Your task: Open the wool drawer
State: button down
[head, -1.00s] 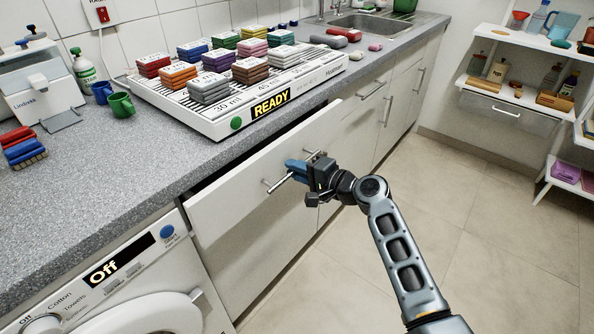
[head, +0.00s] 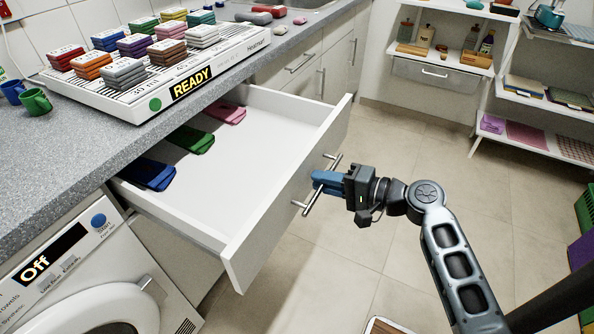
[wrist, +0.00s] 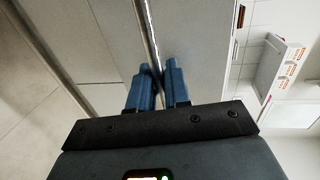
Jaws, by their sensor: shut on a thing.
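The white drawer (head: 285,200) under the counter stands well open in the head view. Inside it lie a blue folded cloth (head: 148,174), a green one (head: 190,139) and a pink one (head: 226,112) along the back. My gripper (head: 318,181) is at the drawer's front, its blue fingers shut on the metal bar handle (head: 308,205). In the wrist view the fingers (wrist: 158,85) close around the thin bar, which runs up from between them. No label shows on the drawer.
A washing machine (head: 95,285) reading Off stands left of the drawer. Shelves (head: 545,75) stand at the back right. The tiled floor (head: 400,150) between is largely clear.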

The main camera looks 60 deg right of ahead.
jog(key=shift+s, duration=2.6)
jog(key=c, duration=1.3)
grip_release()
jog(key=shift+c, duration=0.2)
jog(key=shift+d, duration=0.1)
jog(key=shift+s, duration=0.1)
jog(key=s+r, duration=0.1)
jog(key=s, duration=0.6)
jog(key=shift+s+r, duration=0.25)
